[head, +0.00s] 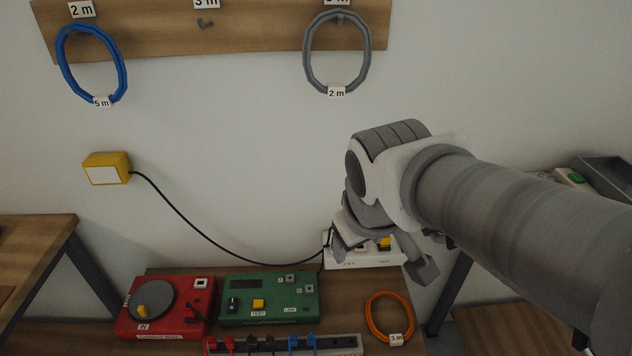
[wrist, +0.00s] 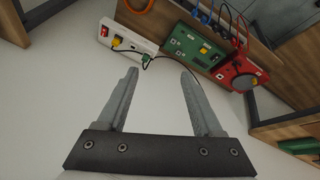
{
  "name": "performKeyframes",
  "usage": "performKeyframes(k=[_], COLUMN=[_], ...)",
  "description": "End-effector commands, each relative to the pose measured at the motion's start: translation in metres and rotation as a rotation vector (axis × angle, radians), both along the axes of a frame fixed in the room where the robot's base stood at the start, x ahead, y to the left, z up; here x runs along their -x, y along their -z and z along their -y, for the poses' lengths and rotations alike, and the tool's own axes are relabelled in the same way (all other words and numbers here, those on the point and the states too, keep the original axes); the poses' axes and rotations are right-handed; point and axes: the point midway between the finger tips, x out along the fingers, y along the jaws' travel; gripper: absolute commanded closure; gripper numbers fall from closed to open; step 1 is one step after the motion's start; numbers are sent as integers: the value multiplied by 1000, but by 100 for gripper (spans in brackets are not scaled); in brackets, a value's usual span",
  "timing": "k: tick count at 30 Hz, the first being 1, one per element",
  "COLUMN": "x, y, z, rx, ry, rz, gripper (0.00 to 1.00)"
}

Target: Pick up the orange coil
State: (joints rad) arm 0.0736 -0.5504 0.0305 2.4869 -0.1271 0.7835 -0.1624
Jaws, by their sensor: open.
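The orange coil (head: 368,314) lies on the wooden bench in the head view, at the bench's right front, with a white "3 m" tag (head: 396,339) on it. In the wrist view only part of the orange coil (wrist: 138,10) shows, cut off by the top edge. My gripper (head: 386,262) is open and empty, in front of the white power box and above and behind the coil in the head view. The wrist view shows both fingers of my gripper (wrist: 159,72) spread apart with nothing between them.
A red tester (head: 165,325), a green tester (head: 300,297) and a strip with several plugs (head: 345,344) stand left of the coil. The white power box (head: 365,262) is behind it. A blue coil (head: 66,70) and a grey coil (head: 307,55) hang on the wall board.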

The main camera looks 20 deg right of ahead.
Motion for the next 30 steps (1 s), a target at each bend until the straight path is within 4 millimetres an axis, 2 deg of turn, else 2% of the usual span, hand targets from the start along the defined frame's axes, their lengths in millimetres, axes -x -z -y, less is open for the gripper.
performKeyframes(k=[6, 11, 15, 20, 24, 30], x=[-33, -50, -59, -64, -64, -59], y=[43, 83, 122, 174, 223, 280], z=[36, 70, 97, 121, 136, 142], rx=[183, 284, 329, 332, 304, 247], ry=[-207, -348, -485, -659, -819, -1005], rz=[-140, -274, -384, -485, -538, -551], gripper=[32, 32, 32, 32, 32, 32])
